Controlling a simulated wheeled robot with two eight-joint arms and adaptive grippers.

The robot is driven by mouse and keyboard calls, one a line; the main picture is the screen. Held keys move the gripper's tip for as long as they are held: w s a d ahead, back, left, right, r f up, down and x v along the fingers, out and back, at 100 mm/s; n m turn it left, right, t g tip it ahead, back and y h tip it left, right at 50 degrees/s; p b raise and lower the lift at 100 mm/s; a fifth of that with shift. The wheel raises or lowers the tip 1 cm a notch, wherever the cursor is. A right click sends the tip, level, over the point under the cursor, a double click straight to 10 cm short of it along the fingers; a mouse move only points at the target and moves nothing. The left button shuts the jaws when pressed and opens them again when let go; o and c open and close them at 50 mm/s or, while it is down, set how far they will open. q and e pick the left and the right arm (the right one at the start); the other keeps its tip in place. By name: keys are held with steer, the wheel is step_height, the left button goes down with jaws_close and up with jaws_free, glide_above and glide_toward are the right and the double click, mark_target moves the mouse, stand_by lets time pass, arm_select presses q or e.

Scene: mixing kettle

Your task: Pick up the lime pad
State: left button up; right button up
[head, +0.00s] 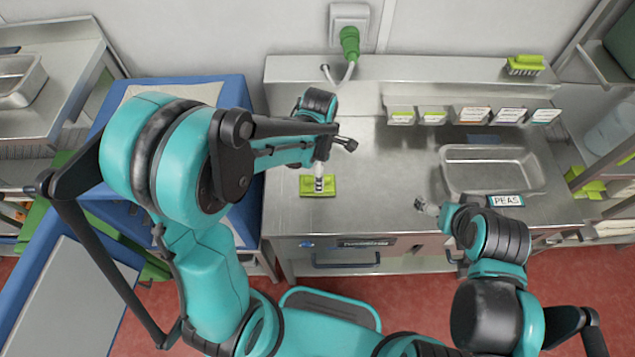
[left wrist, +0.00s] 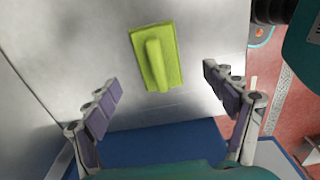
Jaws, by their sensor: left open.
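The lime pad (head: 309,187) lies flat on the steel counter (head: 385,175), near its front left edge. In the left wrist view the lime pad (left wrist: 157,57) shows its raised handle, between and beyond my finger ends.
A steel tray (head: 490,168) stands on the counter at the right, with a PEAS label (head: 506,201) at its front. A lime brush (head: 524,65) sits on the back shelf. Several label cards (head: 472,114) stand along the back. The counter's middle is clear. A blue-edged table (head: 243,95) adjoins at left.

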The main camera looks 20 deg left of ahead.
arm_select(q)
step_height(320, 180, down, 6)
steer(key=shift+w+a+b, duration=0.15)
steer(key=shift+b, duration=0.8)
steer(key=c, duration=1.5)
steer(key=shift+o, duration=0.2)
steer(key=shift+r, duration=0.2)
